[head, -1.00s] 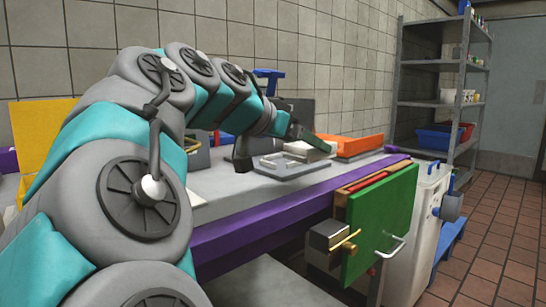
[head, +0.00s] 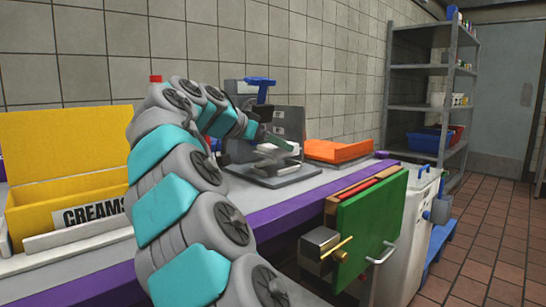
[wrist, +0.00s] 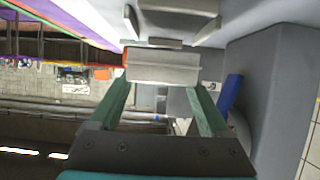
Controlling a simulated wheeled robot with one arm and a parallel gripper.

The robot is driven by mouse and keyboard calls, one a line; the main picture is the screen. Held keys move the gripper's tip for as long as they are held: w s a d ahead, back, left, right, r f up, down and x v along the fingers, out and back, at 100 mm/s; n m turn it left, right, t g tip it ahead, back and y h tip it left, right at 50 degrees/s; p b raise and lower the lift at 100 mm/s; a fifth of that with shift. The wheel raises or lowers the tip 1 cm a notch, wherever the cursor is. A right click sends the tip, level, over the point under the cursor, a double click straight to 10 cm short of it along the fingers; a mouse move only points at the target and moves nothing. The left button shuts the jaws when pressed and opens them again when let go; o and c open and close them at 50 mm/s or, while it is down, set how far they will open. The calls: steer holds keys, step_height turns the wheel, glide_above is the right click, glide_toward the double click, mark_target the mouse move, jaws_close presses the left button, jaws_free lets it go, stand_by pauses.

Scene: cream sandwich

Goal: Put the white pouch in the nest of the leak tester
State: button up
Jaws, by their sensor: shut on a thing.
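My gripper (head: 268,139) is shut on the white pouch (head: 280,147), a pale flat block. In the wrist view the pouch (wrist: 163,68) sits across the tips of the two green fingers (wrist: 160,88). The leak tester stands on the bench against the wall, with a grey base plate (head: 284,181), an upright grey panel (head: 290,120) and a blue handle (head: 260,82). The pouch is over the base plate. Small upright tabs (wrist: 130,22) of the nest show just beyond it in the wrist view. I cannot tell whether the pouch touches the nest.
An orange tray (head: 338,150) lies right of the tester. A yellow box labelled CREAMS (head: 62,212) stands at the left. A green panel (head: 375,228) with a handle hangs at the bench's purple front edge. A shelf rack (head: 432,68) stands at the back right.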

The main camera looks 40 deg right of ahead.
mark_target(273, 171)
steer(key=shift+w+d, duration=0.15)
steer(key=shift+w, duration=0.15)
steer(key=shift+f, duration=1.8)
steer(key=shift+f+b, duration=0.45)
steer(key=o, duration=1.1)
steer(key=shift+o, duration=0.4)
steer(key=shift+r+p, duration=0.4)
steer(key=shift+p, duration=0.05)
steer(key=v, duration=1.2)
